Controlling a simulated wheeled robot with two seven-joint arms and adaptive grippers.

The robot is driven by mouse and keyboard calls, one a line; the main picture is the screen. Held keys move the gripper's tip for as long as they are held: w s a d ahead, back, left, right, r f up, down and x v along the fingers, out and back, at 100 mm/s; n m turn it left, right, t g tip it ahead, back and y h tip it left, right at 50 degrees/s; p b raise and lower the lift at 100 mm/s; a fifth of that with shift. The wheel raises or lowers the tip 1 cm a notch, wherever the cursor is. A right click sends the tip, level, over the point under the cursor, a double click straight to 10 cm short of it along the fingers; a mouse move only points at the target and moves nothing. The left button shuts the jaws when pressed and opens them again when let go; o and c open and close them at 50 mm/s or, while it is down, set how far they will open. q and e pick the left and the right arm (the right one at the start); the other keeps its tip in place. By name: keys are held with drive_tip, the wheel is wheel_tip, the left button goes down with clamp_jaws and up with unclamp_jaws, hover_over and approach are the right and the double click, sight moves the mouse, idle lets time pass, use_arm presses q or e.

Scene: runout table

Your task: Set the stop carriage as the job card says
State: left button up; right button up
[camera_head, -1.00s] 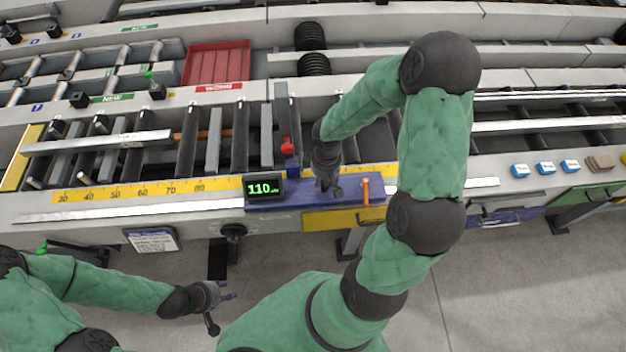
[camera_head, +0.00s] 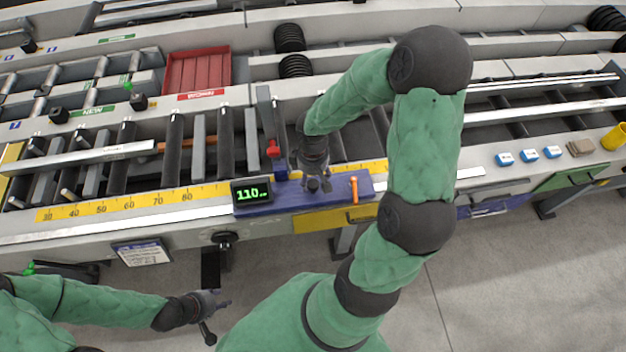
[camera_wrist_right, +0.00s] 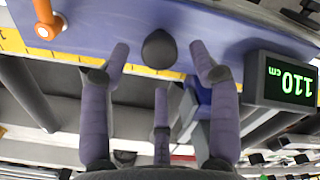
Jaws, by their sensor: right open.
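The blue stop carriage (camera_head: 335,190) sits on the rail at the table's front edge. Its display (camera_head: 251,191) reads 110 cm, also in the right wrist view (camera_wrist_right: 287,80). An orange lever (camera_head: 354,189) stands upright at its right part; it also shows in the right wrist view (camera_wrist_right: 47,22). My right gripper (camera_head: 314,184) is open over the carriage, its fingers spread around a dark round knob (camera_wrist_right: 159,48); contact is unclear. My left gripper (camera_head: 216,309) is open and empty, low in front of the table. The job card (camera_head: 141,252) hangs at front left; its text is unreadable.
A yellow scale (camera_head: 130,204) runs along the front edge. A red tray (camera_head: 197,72) lies behind. Blue-and-white blocks (camera_head: 528,155) and a yellow cup (camera_head: 614,136) stand at right. A black crank knob (camera_head: 224,239) sits below the rail.

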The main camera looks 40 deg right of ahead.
wheel_tip(320, 180, up, 9)
drive_tip(key=shift+r, duration=0.2)
idle(0.6)
